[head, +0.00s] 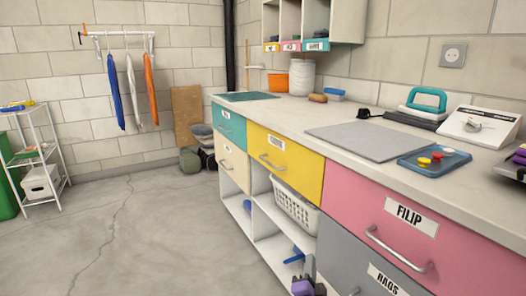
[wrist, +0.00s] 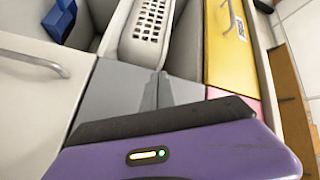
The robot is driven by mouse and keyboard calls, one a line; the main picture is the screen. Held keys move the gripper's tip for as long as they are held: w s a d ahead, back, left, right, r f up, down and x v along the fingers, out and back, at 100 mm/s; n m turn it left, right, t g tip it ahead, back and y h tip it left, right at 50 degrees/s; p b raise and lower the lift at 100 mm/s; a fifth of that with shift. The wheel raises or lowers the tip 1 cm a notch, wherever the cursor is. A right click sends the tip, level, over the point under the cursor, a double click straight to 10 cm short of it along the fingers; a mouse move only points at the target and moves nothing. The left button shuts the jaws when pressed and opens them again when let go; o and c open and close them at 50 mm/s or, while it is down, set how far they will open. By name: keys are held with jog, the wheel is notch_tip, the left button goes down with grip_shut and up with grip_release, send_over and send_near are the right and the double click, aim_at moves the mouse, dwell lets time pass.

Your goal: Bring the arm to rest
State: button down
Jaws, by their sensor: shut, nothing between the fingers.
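My gripper (wrist: 160,76) shows in the wrist view as two grey fingers drawn together beyond a purple body, with nothing between them. In the head view part of my purple gripper (head: 303,286) shows at the bottom edge, in front of the lower shelves, below the white basket (head: 296,208). The basket stands in an open shelf bay and also shows beyond the fingertips in the wrist view (wrist: 146,32). The gripper appears apart from the cabinet, but its exact gap is hard to tell.
The pink drawer (head: 400,207), yellow drawer (head: 285,160) and grey drawer (head: 345,262) have protruding handles. A blue item (head: 294,256) lies in a lower bay. The worktop holds a blue tray (head: 433,161) and a grey mat (head: 368,141). The floor at left is clear.

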jog(key=s+d+n+y, duration=0.1)
jog(key=s+d+n, duration=0.25)
jog(key=s, duration=0.35)
jog(key=s+d+r+n+t+y, duration=0.15)
jog(key=s+n, duration=0.25)
jog(key=s, duration=0.4)
jog(key=s+d+n+y, duration=0.2)
jog(key=s+d+n, duration=0.15)
jog(key=s, duration=0.35)
jog(key=s+a+r+n+g, duration=0.1)
jog(key=s+r+n+g, duration=0.15)
jog(key=s, duration=1.55)
jog(key=s+a+r+n+g, duration=0.1)
jog(key=s+a+r+g, duration=0.15)
jog(key=s, duration=1.55)
notch_tip(320, 180, up, 30)
jog(key=p, duration=2.9)
jog(key=shift+d+p, duration=0.35)
jog(key=shift+d, duration=0.05)
